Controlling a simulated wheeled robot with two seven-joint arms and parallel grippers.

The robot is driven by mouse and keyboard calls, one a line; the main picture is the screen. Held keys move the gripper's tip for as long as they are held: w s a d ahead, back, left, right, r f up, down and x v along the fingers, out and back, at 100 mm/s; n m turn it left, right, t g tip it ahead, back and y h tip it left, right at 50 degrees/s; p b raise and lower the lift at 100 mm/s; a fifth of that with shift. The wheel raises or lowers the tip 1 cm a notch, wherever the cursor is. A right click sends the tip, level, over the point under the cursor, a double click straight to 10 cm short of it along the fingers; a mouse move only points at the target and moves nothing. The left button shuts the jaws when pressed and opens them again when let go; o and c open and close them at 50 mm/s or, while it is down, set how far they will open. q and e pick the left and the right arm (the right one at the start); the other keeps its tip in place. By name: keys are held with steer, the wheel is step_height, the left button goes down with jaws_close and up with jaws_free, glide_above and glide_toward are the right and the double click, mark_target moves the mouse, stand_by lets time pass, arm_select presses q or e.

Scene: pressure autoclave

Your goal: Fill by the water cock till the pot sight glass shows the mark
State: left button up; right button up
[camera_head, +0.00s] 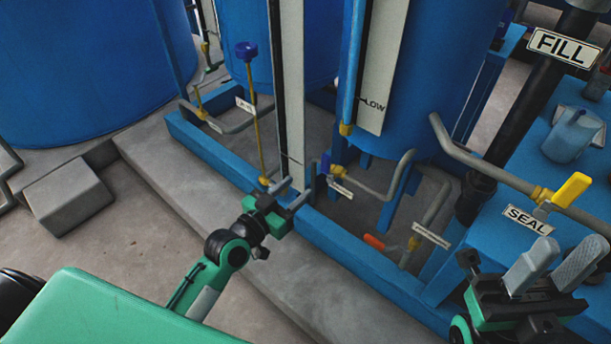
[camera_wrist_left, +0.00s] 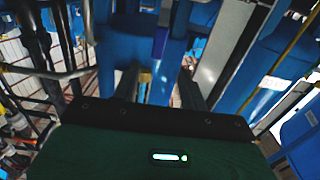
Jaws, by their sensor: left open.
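My left gripper (camera_head: 293,193) is open, its two fingers apart just left of a blue-handled cock (camera_head: 326,164) with a yellow body. In the left wrist view a blue strip, likely that handle (camera_wrist_left: 160,43), shows between the fingers (camera_wrist_left: 160,90); contact cannot be told. The tag by the cock (camera_head: 341,188) is too small to read. A sight glass (camera_head: 350,65) with a blue column runs down the blue pot (camera_head: 440,75), beside a white scale marked LOW (camera_head: 385,70). Its top is out of view. My right gripper (camera_head: 568,257) is open and empty at lower right.
A yellow-handled valve (camera_head: 571,190) with a SEAL plate stands near my right gripper. An orange-handled valve (camera_head: 374,242) sits low in front of the pot. A FILL sign (camera_head: 563,47) hangs on a dark pipe. A blue frame rail (camera_head: 350,255) edges the plinth. A grey block (camera_head: 68,195) lies left.

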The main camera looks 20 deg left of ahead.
arm_select(q)
steer(key=shift+v, duration=1)
steer(key=shift+w, duration=0.1)
